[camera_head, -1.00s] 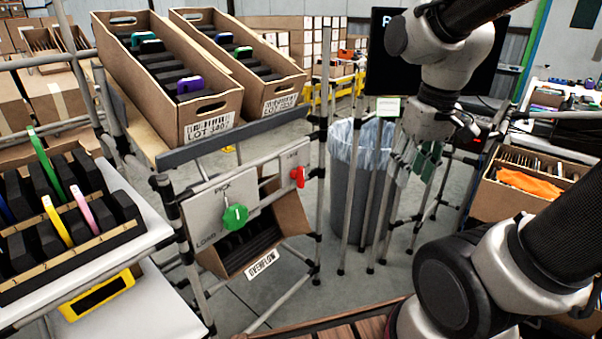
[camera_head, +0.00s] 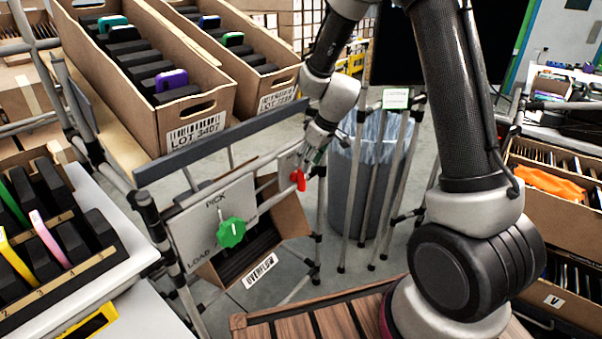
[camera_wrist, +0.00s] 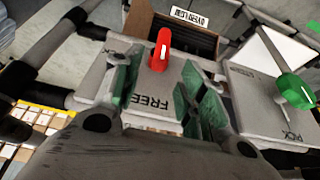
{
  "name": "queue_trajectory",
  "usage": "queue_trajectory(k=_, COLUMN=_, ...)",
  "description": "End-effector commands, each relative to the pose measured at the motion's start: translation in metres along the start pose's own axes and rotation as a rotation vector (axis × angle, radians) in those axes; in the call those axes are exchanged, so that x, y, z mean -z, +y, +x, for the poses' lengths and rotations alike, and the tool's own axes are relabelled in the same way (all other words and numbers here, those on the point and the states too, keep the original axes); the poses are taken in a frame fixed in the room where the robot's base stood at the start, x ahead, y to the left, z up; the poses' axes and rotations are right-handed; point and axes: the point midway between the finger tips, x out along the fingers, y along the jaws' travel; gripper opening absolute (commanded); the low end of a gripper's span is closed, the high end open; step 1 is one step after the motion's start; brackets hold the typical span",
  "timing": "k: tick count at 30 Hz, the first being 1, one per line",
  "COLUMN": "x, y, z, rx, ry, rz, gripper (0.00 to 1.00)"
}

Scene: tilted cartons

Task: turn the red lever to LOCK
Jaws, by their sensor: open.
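The red lever (camera_head: 298,179) sits on a small grey plate on the rack's front, right of the PICK/LOAD panel. In the wrist view the red lever (camera_wrist: 160,50) stands between and beyond my open fingers, with a white line along it. The word FREE shows on its plate (camera_wrist: 150,102), upside down in this view; I cannot see the word LOCK. My gripper (camera_head: 312,160) is close beside the lever in the head view. In the wrist view my gripper (camera_wrist: 160,85) has its green-padded fingers spread with nothing between them. I cannot tell whether a finger touches the lever.
A green knob (camera_head: 231,232) is on the PICK/LOAD panel (camera_head: 205,222), left of the lever. Two tilted cartons (camera_head: 190,125) rest above. An OVERFLOW carton (camera_head: 290,213) lies below. A grey bin (camera_head: 350,190) stands right of the rack.

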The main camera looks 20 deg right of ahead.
Motion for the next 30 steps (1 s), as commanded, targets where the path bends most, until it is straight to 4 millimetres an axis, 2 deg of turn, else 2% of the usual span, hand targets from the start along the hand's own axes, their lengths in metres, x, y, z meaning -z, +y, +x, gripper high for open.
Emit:
queue_trajectory(k=12, x=-0.002, y=-0.001, z=0.063, rx=0.004, ry=-0.005, rz=-0.004, gripper=0.41)
queue_trajectory(k=17, x=-0.002, y=-0.001, z=0.074, rx=0.003, ry=-0.004, rz=-0.004, gripper=0.41)
queue_trajectory(k=24, x=-0.001, y=-0.001, z=0.075, rx=0.003, ry=-0.004, rz=-0.005, gripper=0.41)
queue_trajectory(k=26, x=-0.001, y=-0.001, z=0.075, rx=0.003, ry=-0.004, rz=-0.005, gripper=0.34)
queue_trajectory(k=30, x=-0.001, y=-0.001, z=0.075, rx=0.003, ry=-0.004, rz=-0.005, gripper=0.08)
